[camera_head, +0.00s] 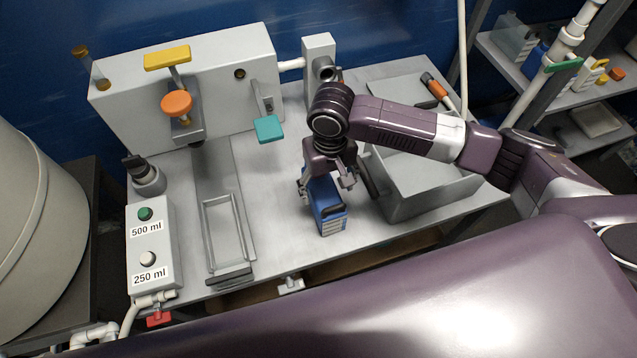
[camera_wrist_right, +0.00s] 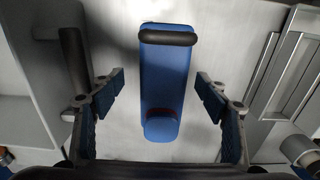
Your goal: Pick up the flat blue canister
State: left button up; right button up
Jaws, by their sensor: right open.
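The flat blue canister (camera_head: 327,208) stands on the grey worktop, partly hidden under my right gripper in the head view. It has a dark handle and a pale label on its front end. In the right wrist view the blue canister (camera_wrist_right: 165,85) shows from above, with a black handle bar at one end and a round blue cap at the other. My right gripper (camera_head: 328,182) is above it, fingers pointing down. In the wrist view the open fingers (camera_wrist_right: 162,95) are on both sides of the canister, with gaps to it. My left gripper is out of view.
A grey open bin (camera_head: 425,200) stands close to the right of the canister. A metal rail frame (camera_head: 228,236) lies to the left, beside a button box (camera_head: 152,245) marked 500 ml and 250 ml. A teal lever (camera_head: 269,129) sticks out behind. Some worktop around the canister is clear.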

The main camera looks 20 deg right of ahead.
aim_at(325, 190)
jog(key=shift+w+f, duration=0.1)
jog(key=shift+w, duration=0.25)
jog(key=shift+w+f, duration=0.1)
jog(key=shift+f, duration=0.15)
jog(key=f, duration=0.1)
jog(key=f+p, duration=0.1)
jog(key=f, duration=0.1)
jog(key=shift+a+f, duration=0.2)
jog(key=shift+f, duration=0.05)
jog(key=f, duration=0.3)
jog(key=shift+w+a+f, duration=0.1)
jog(key=shift+w+f, duration=0.05)
jog(key=shift+w, duration=0.05)
jog(key=shift+f, duration=0.1)
grip_shut()
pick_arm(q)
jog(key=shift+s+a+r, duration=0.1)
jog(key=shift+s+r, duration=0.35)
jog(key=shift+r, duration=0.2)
pick_arm(e)
jog(key=shift+w, duration=0.1)
